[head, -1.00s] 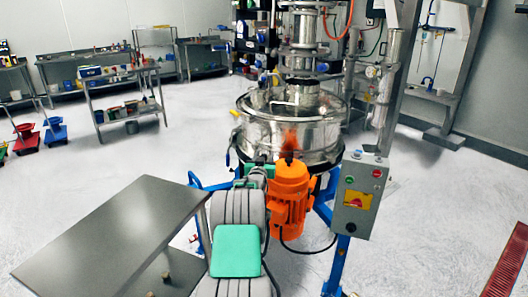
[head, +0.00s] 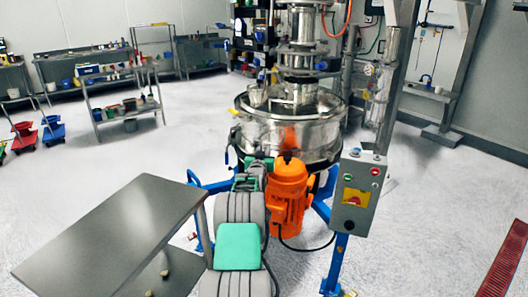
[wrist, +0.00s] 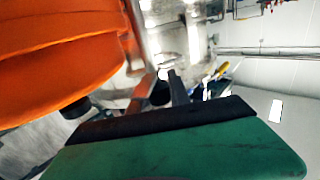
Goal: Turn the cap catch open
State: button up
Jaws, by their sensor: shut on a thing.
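The steel sifter (head: 290,140) stands ahead, with an orange motor (head: 290,190) below its drum. In the wrist view the motor (wrist: 55,60) fills the upper left. My gripper (wrist: 165,76) reaches toward the shiny steel side of the sifter. Its two dark fingers are close together and shut on a small part at their tips. This part may be the cap catch, but it is too small and blurred to tell its shape or angle. A yellow-handled part (wrist: 221,71) lies to the right of the fingers. In the head view my arm hides the fingertips.
A grey control box (head: 358,192) stands right of the motor on the blue frame (head: 335,265). A bare steel table (head: 110,235) is at the front left. The motor is close beside my gripper. Shelves (head: 120,95) stand at the back left, with open floor before them.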

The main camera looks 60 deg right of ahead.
grip_shut()
jog(key=shift+f, duration=0.1)
jog(key=shift+s+d+r+m+g+h+b, duration=0.1)
jog(key=shift+s+m+g+h+b, duration=0.1)
jog(key=shift+m+g+b, duration=0.9)
jog(key=shift+s+a+r+m+g+h+b, duration=0.15)
jog(key=shift+m+g+b, duration=0.35)
jog(key=shift+g+b, duration=1.2)
jog(key=shift+s+d+f+m+g+h+b, duration=0.2)
jog(key=shift+m+g+b, duration=0.65)
jog(key=shift+b, duration=1.05)
jog(key=shift+r, duration=0.1)
jog(key=o, duration=0.9)
grip_release()
jog(key=shift+c, duration=0.2)
